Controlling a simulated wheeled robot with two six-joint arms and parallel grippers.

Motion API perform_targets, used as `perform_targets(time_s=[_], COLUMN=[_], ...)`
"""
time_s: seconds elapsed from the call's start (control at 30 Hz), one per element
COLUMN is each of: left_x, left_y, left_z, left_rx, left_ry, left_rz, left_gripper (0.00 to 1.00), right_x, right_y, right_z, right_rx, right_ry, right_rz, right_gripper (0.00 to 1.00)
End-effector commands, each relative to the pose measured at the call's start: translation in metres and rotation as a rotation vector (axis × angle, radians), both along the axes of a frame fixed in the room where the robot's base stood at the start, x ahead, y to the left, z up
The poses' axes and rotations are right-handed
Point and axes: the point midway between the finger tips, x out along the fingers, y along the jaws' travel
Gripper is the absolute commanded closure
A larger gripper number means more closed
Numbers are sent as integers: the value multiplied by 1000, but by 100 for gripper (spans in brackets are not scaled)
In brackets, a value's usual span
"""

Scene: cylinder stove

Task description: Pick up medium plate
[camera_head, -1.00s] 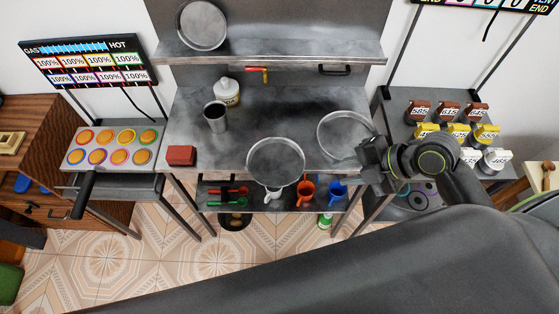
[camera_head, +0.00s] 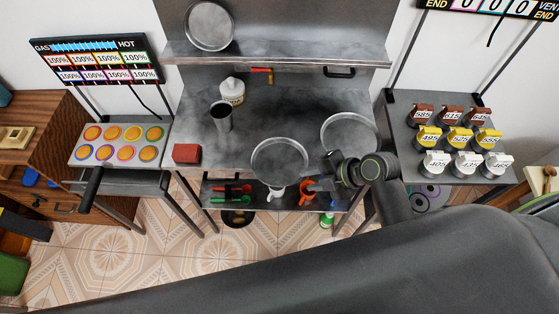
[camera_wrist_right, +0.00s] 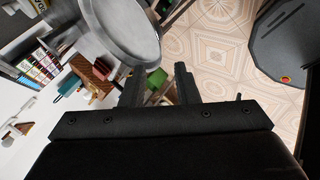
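Three round grey metal plates show in the head view. One plate (camera_head: 279,160) lies at the front edge of the metal worktop, another plate (camera_head: 349,132) lies to its right, and a third plate (camera_head: 210,27) leans upright on the shelf. I cannot tell for certain which is the medium one. My right gripper (camera_head: 318,184) is just right of and in front of the front plate. In the right wrist view, its fingers (camera_wrist_right: 158,74) are apart with nothing between them, and a plate rim (camera_wrist_right: 135,55) is close beyond the tips.
On the worktop (camera_head: 300,95) stand a metal cup (camera_head: 221,115), a white bottle (camera_head: 232,91) and a red block (camera_head: 187,153). A lower shelf holds an orange jug (camera_head: 307,191) and spoons. Numbered weights (camera_head: 459,139) stand on the right table.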

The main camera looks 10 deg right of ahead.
Motion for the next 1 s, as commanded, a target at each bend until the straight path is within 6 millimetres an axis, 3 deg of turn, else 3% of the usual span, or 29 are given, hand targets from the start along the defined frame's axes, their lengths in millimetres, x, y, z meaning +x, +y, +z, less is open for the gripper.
perform_targets(time_s=[0.2,0.6,0.9,1.0], left_x=[0,0,0,0], left_y=[0,0,0,0], left_z=[5,17,17,17], left_rx=[0,0,0,0], left_ry=[-1,-1,0,0], left_rz=[0,0,0,0], left_gripper=[11,11,11,11], right_x=[5,24,25,25], right_y=[5,22,23,23], right_z=[-7,-40,-43,-43], right_rx=[2,0,-1,-1], right_ry=[2,1,-1,-1], right_rz=[0,-1,0,0], right_gripper=[72,72,72,85])
